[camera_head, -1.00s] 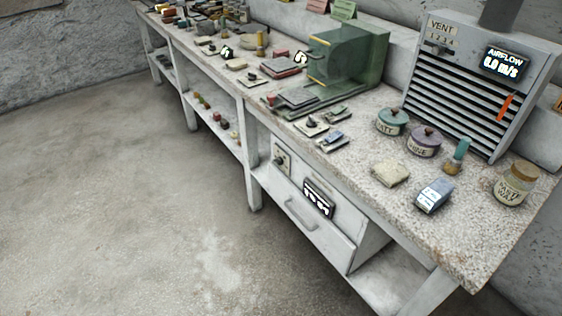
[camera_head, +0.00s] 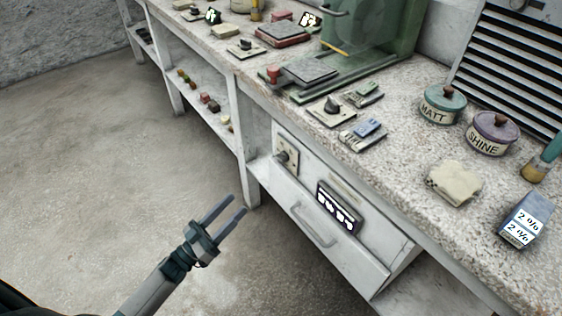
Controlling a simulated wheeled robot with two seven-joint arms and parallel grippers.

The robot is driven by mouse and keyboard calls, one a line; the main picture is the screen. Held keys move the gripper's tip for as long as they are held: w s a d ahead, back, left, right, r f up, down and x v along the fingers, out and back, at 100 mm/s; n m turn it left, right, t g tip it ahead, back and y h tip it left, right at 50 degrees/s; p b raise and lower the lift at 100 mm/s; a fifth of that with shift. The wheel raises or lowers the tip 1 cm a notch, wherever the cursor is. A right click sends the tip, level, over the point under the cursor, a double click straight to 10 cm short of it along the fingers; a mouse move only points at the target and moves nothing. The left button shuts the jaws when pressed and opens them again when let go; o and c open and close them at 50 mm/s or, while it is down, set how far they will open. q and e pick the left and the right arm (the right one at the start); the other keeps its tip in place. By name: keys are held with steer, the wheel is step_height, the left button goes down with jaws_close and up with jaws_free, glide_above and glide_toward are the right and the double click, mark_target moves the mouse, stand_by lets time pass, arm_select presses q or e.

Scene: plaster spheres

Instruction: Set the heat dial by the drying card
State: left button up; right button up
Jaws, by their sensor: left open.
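A black knob (camera_head: 283,157) on a pale plate is set in the white front under the bench top, left of a dark display (camera_head: 338,208) with white digits too small to read surely. Another black knob (camera_head: 332,104) sits on a pale plate on the bench top. I cannot tell by label which is the heat dial. I cannot pick out the drying card; small grey-green devices (camera_head: 361,94) lie near the bench knob. My left gripper (camera_head: 238,204) is open and empty, in front of the bench, left of and below the front knob, apart from it. My right gripper is out of view.
A drawer handle (camera_head: 313,227) sticks out below the display. The speckled bench top (camera_head: 400,165) holds MATT (camera_head: 442,104) and SHINE (camera_head: 490,134) pots, a folded cloth (camera_head: 455,182), a blue-grey box (camera_head: 525,220) and a green machine (camera_head: 375,40). The floor is clear.

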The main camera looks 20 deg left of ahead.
mark_target(279, 160)
arm_select(q)
steer(key=shift+r, duration=0.1)
steer(key=shift+d, duration=0.1)
steer(key=x, duration=1.7)
steer(key=shift+w+p, duration=0.15)
steer(key=shift+p, duration=0.25)
steer(key=c, duration=1)
